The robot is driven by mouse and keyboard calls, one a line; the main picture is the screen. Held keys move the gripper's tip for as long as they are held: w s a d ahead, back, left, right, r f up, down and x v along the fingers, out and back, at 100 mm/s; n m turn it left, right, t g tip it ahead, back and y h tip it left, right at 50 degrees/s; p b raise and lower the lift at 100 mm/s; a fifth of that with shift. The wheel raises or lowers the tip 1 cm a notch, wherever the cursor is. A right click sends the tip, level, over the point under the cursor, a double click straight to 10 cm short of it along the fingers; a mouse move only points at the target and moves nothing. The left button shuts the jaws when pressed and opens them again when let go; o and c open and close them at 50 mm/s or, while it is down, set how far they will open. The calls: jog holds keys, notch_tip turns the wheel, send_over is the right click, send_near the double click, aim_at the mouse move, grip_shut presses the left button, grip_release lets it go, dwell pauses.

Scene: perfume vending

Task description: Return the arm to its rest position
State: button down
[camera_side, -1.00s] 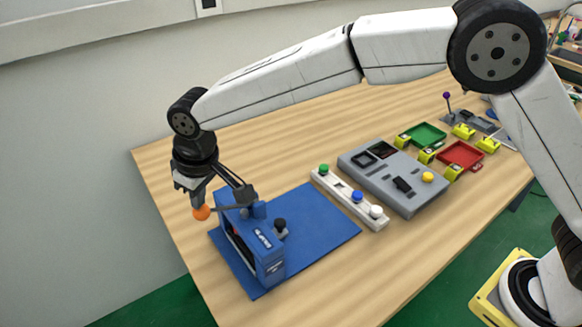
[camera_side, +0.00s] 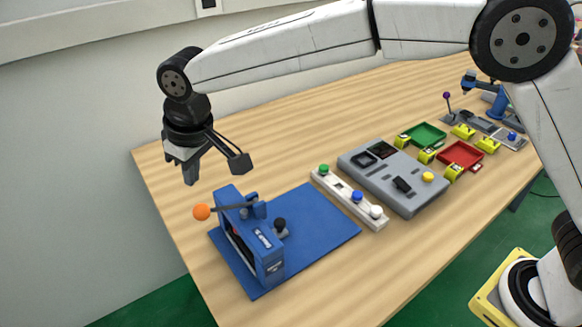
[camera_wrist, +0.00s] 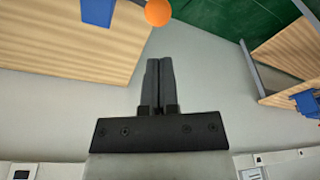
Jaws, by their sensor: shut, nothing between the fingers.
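My gripper (camera_side: 190,172) is in the air at the left end of the table, above and slightly left of the blue perfume machine (camera_side: 255,245). Its fingers are together with nothing between them; they also show shut in the wrist view (camera_wrist: 159,85). The orange ball (camera_side: 202,212) on the machine's lever sits just below the fingertips, apart from them. In the wrist view the orange ball (camera_wrist: 158,12) is at the top edge, beyond the fingertips.
The blue machine stands on a blue mat (camera_side: 325,225). To its right are a white button strip (camera_side: 345,190), a grey panel (camera_side: 415,195), a green tray (camera_side: 425,136) and a red tray (camera_side: 461,155). The wooden table's left end (camera_side: 160,165) is bare.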

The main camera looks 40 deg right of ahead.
jog(key=shift+r, duration=0.35)
jog(key=shift+d+f, duration=0.1)
jog(key=shift+d, duration=0.45)
jog(key=s+d+f+m, duration=0.1)
jog(key=s+d+f, duration=0.15)
jog(key=d, duration=0.65)
jog(key=s+d+f+m, duration=0.2)
jog(key=s+d, duration=0.2)
jog(key=d, duration=0.5)
jog(key=s+d+f+m, duration=0.1)
jog(key=s+d+f, duration=0.2)
jog(key=d, duration=0.6)
jog(key=s+d+f+m+h, duration=0.1)
jog(key=s+d+f+m, duration=0.1)
jog(key=s+d, duration=0.4)
jog(key=s+f, duration=0.1)
jog(key=s, duration=0.2)
jog(key=shift+t, duration=0.3)
